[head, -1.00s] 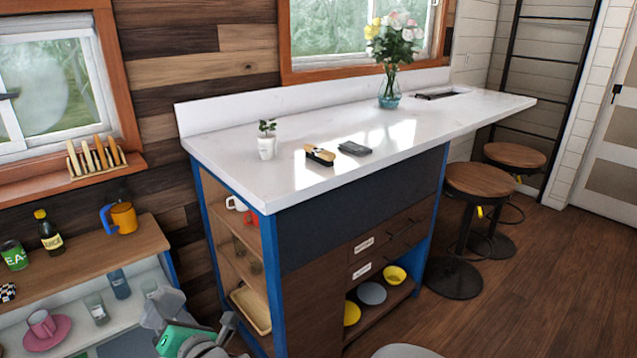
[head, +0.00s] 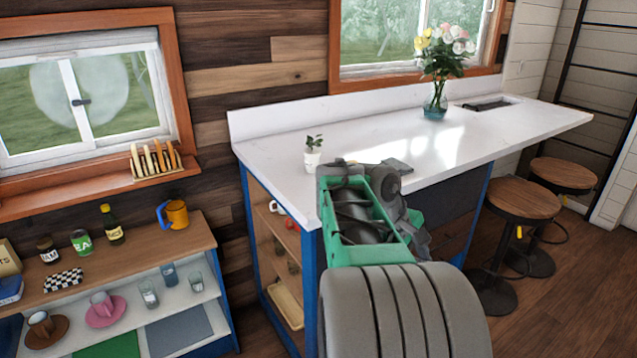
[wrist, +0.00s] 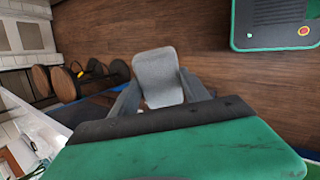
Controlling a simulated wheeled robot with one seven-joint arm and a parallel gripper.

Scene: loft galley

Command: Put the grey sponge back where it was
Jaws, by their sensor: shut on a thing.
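The grey sponge (wrist: 156,68) shows in the wrist view as a light grey, rounded block. My gripper (wrist: 160,84) is shut on it, with a dark finger on each side and the sponge sticking out beyond the tips. The wooden floor shows below it. I cannot tell there how far the sponge is from the counter.
A small potted plant (head: 313,155) stands near the counter's left end, and a flower vase (head: 435,100) farther back. A dark grey flat thing (head: 398,165) lies partly hidden behind my arm. Stools (head: 510,207) stand right. A low shelf (head: 130,262) at left holds jars and cups.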

